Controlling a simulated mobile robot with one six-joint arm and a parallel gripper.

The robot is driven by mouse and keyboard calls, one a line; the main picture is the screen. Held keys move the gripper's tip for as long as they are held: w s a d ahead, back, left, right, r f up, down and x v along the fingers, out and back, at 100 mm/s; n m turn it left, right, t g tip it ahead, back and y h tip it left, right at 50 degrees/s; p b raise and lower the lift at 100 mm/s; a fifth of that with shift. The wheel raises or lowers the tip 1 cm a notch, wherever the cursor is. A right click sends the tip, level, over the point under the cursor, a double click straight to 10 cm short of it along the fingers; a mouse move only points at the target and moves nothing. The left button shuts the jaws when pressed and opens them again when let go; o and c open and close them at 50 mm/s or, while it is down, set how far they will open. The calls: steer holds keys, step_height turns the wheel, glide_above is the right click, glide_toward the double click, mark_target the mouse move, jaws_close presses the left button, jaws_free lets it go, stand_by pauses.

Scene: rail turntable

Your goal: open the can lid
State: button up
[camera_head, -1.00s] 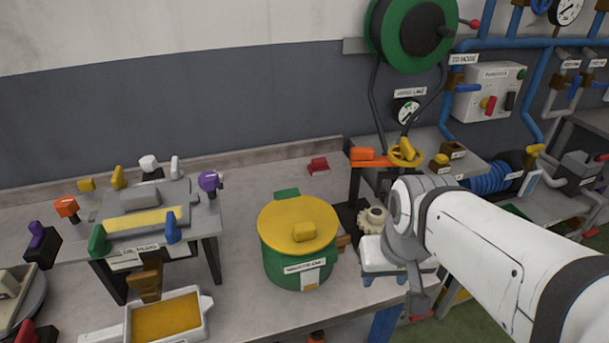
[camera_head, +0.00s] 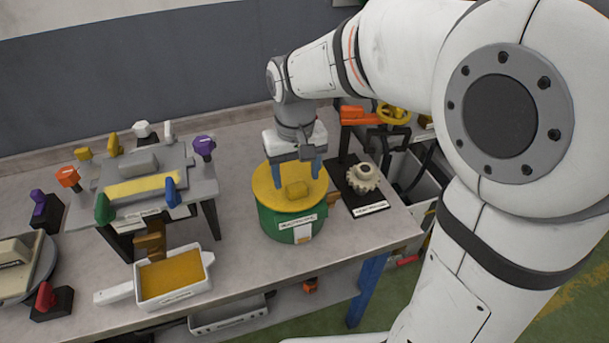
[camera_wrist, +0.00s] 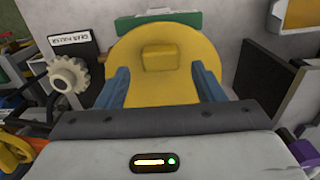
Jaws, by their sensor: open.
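The green can (camera_head: 283,228) stands on the workbench with its yellow lid (camera_head: 262,192) lying flat on top. A small yellow block-shaped handle (camera_head: 297,189) sits on the lid, near its front side. My gripper (camera_head: 296,178) is open above the lid, its blue fingers pointing down behind the handle in the head view. In the wrist view the lid (camera_wrist: 150,90) lies beyond and between the spread fingers (camera_wrist: 162,82), and the handle (camera_wrist: 158,58) is between them but farther ahead. Nothing is between the fingertips. The can's green body (camera_wrist: 158,21) shows past the lid.
A cream gear (camera_head: 362,178) on a black stand is right of the can. A white tray (camera_head: 205,259) with orange contents and a stand with coloured knobs (camera_head: 205,190) are to the left. Bare bench lies between tray and can.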

mark_target(297, 184)
steer(key=shift+f, duration=1.6)
steer(key=shift+c, duration=0.3)
